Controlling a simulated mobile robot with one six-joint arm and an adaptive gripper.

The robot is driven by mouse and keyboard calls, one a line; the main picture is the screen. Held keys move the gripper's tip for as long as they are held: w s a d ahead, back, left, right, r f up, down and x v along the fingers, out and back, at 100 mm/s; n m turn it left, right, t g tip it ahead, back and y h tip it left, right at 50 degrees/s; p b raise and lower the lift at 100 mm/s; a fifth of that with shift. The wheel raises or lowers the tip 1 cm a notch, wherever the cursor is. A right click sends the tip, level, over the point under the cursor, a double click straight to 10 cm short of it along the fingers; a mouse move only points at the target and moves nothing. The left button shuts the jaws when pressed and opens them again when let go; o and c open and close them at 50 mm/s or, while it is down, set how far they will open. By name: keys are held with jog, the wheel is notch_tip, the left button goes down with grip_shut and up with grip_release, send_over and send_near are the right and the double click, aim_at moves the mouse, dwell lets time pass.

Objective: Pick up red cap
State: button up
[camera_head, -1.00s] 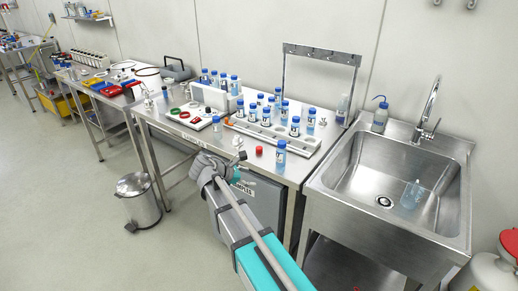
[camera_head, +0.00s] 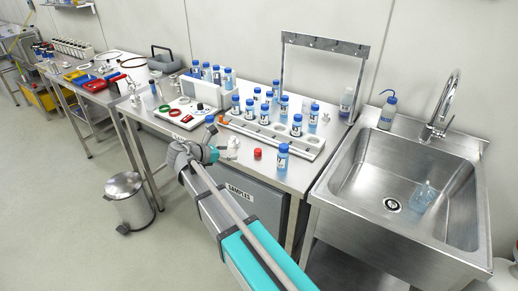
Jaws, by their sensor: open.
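The small red cap (camera_head: 257,153) lies on the steel table near its front edge, just left of a blue-capped bottle (camera_head: 282,157) that stands upright. My gripper (camera_head: 226,138) is over the table's front part, to the left of the red cap and apart from it. Its fingers are small in this view, and I see nothing held between them. My arm comes up from the bottom of the picture and hides part of the table's front edge.
A rack (camera_head: 272,134) with several blue-capped bottles stands behind the cap. A white tray (camera_head: 185,113) with small items lies to the left. A steel sink (camera_head: 400,200) with a tap adjoins on the right. A pedal bin (camera_head: 128,203) stands on the floor.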

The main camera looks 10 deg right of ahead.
aim_at(257, 151)
jog(key=shift+w, duration=0.1)
jog(key=shift+b+x, duration=1.65)
jog(key=shift+x, duration=2.7)
jog(key=shift+d, duration=0.1)
jog(key=shift+b+x, duration=1)
jog(key=shift+x, duration=1.5)
jog(key=shift+r, duration=0.1)
jog(key=c, duration=0.9)
